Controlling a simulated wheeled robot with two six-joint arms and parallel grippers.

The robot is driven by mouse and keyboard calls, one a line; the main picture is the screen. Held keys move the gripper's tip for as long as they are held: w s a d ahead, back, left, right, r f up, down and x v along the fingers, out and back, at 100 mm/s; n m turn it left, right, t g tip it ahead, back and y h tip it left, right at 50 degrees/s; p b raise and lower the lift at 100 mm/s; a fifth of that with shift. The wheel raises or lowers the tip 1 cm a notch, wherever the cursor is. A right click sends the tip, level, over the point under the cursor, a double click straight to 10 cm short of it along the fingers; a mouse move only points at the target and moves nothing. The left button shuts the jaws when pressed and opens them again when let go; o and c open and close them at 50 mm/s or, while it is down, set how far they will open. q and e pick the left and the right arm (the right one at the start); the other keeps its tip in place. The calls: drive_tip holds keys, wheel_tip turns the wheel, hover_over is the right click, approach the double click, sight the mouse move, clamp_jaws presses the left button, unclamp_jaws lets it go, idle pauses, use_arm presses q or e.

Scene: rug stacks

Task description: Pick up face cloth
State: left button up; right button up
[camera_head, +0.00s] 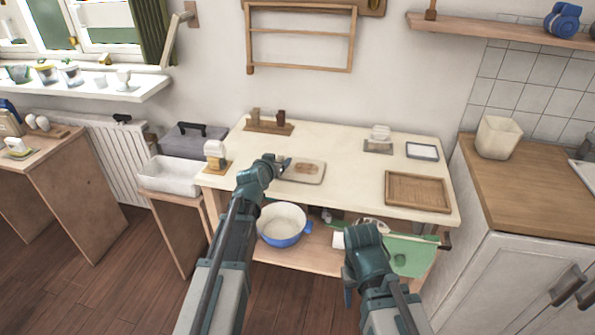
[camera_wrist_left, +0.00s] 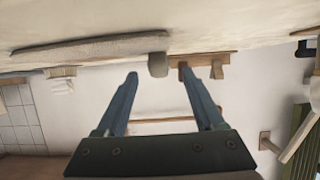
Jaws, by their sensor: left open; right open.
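I cannot tell for certain which thing is the face cloth. A flat beige piece with a brown patch (camera_head: 303,172) lies on the pale table (camera_head: 345,205). In the left wrist view, upside down, a long greyish piece (camera_wrist_left: 90,45) lies on the tabletop, with a small grey block-like piece (camera_wrist_left: 158,65) at its end. My left gripper (camera_head: 282,163) is over the table beside the beige piece. In its wrist view its two fingers (camera_wrist_left: 158,73) are apart and the small grey piece shows between their tips, seemingly not held. My right gripper (camera_head: 348,292) hangs low before the table, its fingers mostly hidden.
A wooden tray (camera_head: 418,191) and a small framed tray (camera_head: 422,151) lie at the right. A white stack (camera_head: 380,133) stands at the back, wooden pegs (camera_head: 268,124) at the back left. A blue pot (camera_head: 284,224) is on the lower shelf.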

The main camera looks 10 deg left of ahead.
use_arm(q)
drive_tip(key=b+x, duration=0.1)
drive_tip(key=x, duration=0.2)
drive_tip(key=shift+w+f, duration=0.25)
drive_tip(key=shift+w, duration=0.05)
drive_tip(key=shift+s+r, duration=0.1)
clamp_jaws()
